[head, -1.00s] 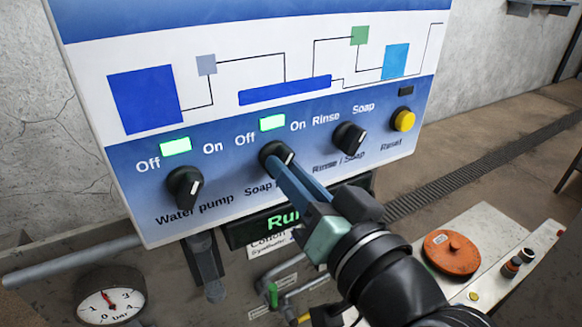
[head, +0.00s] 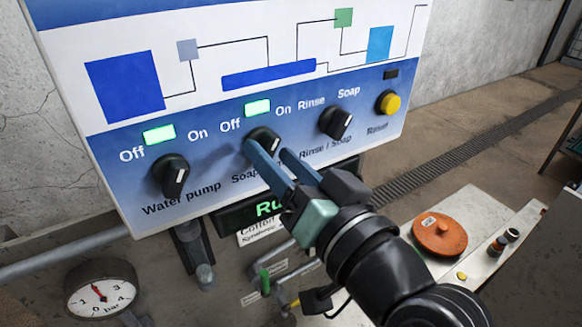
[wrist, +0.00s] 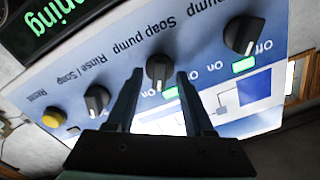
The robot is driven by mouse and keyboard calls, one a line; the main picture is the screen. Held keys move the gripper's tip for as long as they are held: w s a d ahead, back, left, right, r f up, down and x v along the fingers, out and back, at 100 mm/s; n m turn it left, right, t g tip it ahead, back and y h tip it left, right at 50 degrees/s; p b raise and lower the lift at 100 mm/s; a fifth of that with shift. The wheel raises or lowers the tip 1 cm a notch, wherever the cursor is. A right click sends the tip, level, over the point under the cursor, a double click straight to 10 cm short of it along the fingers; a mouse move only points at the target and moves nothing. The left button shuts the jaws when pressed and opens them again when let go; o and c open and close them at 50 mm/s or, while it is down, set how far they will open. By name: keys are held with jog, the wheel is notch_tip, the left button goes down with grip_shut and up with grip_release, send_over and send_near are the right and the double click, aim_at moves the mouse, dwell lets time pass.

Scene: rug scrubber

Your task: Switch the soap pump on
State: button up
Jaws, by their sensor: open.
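The soap pump knob (head: 262,139) is a black rotary knob on the blue and white panel, between Off and On. The green lamp (head: 257,108) above it is lit. In the wrist view, which is upside down, the knob (wrist: 159,70) shows a white mark that seems to point toward its On label. My gripper (head: 267,151) is open, with one finger on each side of the knob. A gap shows between each finger and the knob in the wrist view (wrist: 160,75). Part of the knob's label is hidden by a finger in the head view.
The water pump knob (head: 171,175) is on the left, under a lit green lamp (head: 159,134). The rinse/soap knob (head: 335,121) and yellow reset button (head: 388,103) are on the right. A green-lettered display (head: 240,214) and a pressure gauge (head: 101,289) are below.

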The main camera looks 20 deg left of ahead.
jog(key=b+v, duration=0.4)
jog(key=v, duration=0.8)
jog(key=shift+s+d+b, duration=0.3)
jog(key=shift+b, duration=0.05)
jog(key=p+v, duration=0.1)
jog(key=v, duration=0.8)
jog(key=shift+w, duration=0.15)
